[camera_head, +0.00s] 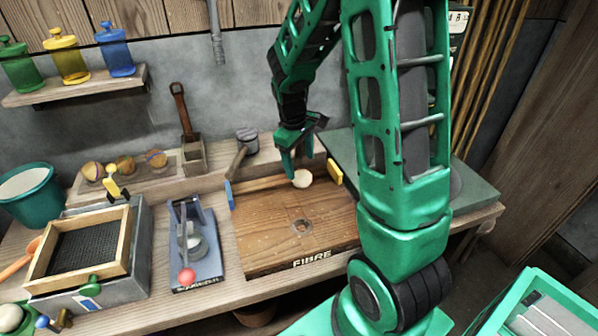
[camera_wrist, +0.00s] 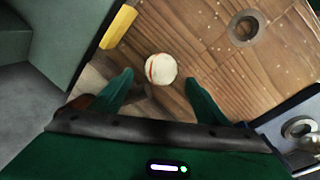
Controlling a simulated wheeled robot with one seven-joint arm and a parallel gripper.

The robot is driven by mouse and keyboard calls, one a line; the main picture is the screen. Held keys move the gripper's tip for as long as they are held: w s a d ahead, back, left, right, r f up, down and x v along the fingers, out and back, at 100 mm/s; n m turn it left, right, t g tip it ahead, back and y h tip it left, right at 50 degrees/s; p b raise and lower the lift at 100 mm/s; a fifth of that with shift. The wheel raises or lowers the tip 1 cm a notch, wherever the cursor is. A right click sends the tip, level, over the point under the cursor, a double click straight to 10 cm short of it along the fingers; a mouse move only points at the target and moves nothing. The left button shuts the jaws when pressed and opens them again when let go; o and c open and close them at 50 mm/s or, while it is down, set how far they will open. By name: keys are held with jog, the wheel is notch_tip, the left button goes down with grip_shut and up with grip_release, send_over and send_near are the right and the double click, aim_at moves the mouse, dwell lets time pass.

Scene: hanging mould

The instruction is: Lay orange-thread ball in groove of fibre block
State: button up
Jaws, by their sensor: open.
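The ball (camera_head: 302,178) is off-white and lies near the back edge of the wooden fibre block (camera_head: 270,235), between its blue and yellow end tabs. In the wrist view the ball (camera_wrist: 161,69) shows a curved orange thread line. My gripper (camera_head: 298,162) is open just above and behind it. In the wrist view its two green fingers (camera_wrist: 158,78) stand on either side, with visible gaps to the ball just ahead of their tips. I cannot tell whether the ball sits in a groove. A round ringed hole (camera_head: 301,226) is in the block's middle.
A blue clamp device with a red knob (camera_head: 187,276) stands left of the block. A mallet (camera_head: 243,143) and a tray of balls (camera_head: 124,164) are behind. A framed mesh box (camera_head: 85,250) is at left, a grey-green plate (camera_head: 480,195) at right.

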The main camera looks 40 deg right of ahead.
aim_at(297, 178)
notch_tip(297, 178, up, 6)
jog(key=a, duration=0.1)
jog(key=s+r+m, duration=0.2)
jog(key=s+m, duration=0.1)
jog(key=s, duration=0.6)
jog(key=s+r+m+y, duration=0.1)
jog(key=s+r+m, duration=0.1)
jog(key=s, duration=0.7)
jog(key=s+r+m+y, duration=0.1)
jog(key=s+m, duration=0.4)
jog(key=s, duration=0.5)
jog(key=shift+a+r+g, duration=0.3)
jog(key=shift+a+r, duration=0.05)
jog(key=shift+r, duration=0.1)
jog(key=shift+w+f, duration=0.25)
jog(key=shift+w, duration=0.35)
jog(key=shift+c, duration=0.4)
